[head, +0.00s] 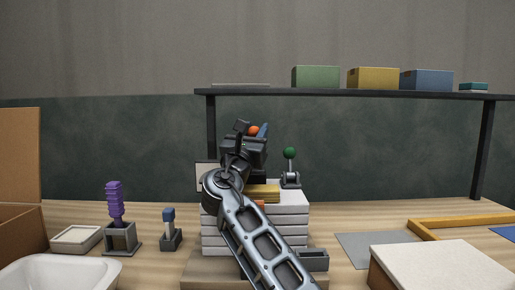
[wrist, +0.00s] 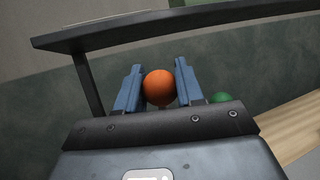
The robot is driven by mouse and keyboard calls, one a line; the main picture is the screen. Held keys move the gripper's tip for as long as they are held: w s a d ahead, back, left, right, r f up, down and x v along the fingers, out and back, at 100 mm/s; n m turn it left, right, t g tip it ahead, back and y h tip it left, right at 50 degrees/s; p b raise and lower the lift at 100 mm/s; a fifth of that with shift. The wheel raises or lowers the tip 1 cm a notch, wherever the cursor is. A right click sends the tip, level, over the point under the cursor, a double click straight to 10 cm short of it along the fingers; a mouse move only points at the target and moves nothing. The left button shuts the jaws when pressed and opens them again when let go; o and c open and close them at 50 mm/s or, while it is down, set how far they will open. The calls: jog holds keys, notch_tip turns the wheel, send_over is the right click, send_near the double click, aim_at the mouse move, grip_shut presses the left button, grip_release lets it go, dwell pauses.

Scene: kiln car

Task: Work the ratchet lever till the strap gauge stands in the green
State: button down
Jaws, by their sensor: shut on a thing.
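My gripper (head: 259,134) is above the stack of pale slabs (head: 291,222), with its blue fingers on either side of an orange ball knob (head: 253,130). In the wrist view, my gripper (wrist: 158,76) is shut on this orange knob (wrist: 159,88). The lever under the knob is hidden by my gripper and arm. A second lever with a green knob (head: 289,153) stands upright on the stack to the right; its knob also shows in the wrist view (wrist: 221,98). A pale panel (head: 202,172) shows partly behind my arm; whether it is the gauge I cannot tell. No gauge reading is visible.
A dark shelf (head: 350,92) with several boxes spans the back. A pale-topped block (head: 440,268) is at front right.

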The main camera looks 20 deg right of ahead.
jog(key=shift+s+a+t+b, duration=0.1)
jog(key=shift+s+t+b, duration=0.1)
jog(key=shift+t+b, duration=0.15)
dwell(0.3)
jog(key=c, duration=0.7)
grip_release()
jog(key=shift+c, duration=0.2)
jog(key=shift+v, duration=3.9)
jog(key=shift+c, duration=0.2)
